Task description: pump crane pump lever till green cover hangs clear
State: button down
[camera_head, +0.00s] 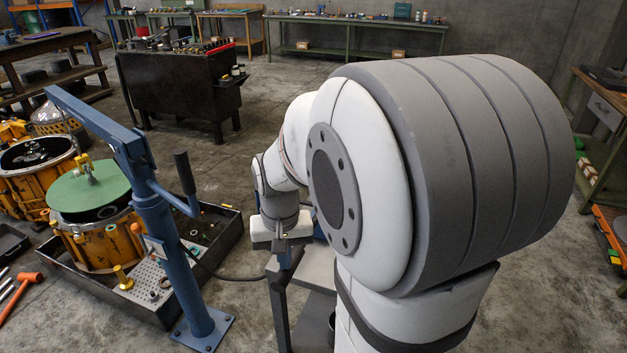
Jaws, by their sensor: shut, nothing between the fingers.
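The blue crane (172,262) stands at left on a bolted foot plate, its boom reaching up and left. Its pump lever (186,176), with a black grip, sticks up at the right of the column. The green cover (89,188) is under the boom end with yellow lifting gear on top. It sits over an orange housing (107,245); a dark band shows below its front edge, but I cannot tell the full gap. My gripper (285,262) points down, shut and empty, right of and apart from the lever; its fingertips are hard to make out.
A dark tray (222,240) with a perforated plate and small parts surrounds the housing. Another orange housing (32,170) stands behind left. A dark cable runs from the column toward a small bench (318,268) below my gripper. An orange hammer (22,290) lies at lower left.

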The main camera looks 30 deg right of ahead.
jog(key=w+d+r+p, duration=0.2)
jog(key=r+p, duration=0.5)
jog(key=r, duration=0.2)
jog(key=w+d+r+p, duration=0.2)
jog(key=d+r+p, duration=0.1)
jog(key=r+p, duration=0.5)
jog(key=shift+d+r, duration=0.2)
jog(key=shift+r, duration=0.55)
notch_tip(320, 180, up, 7)
jog(key=p, duration=0.5)
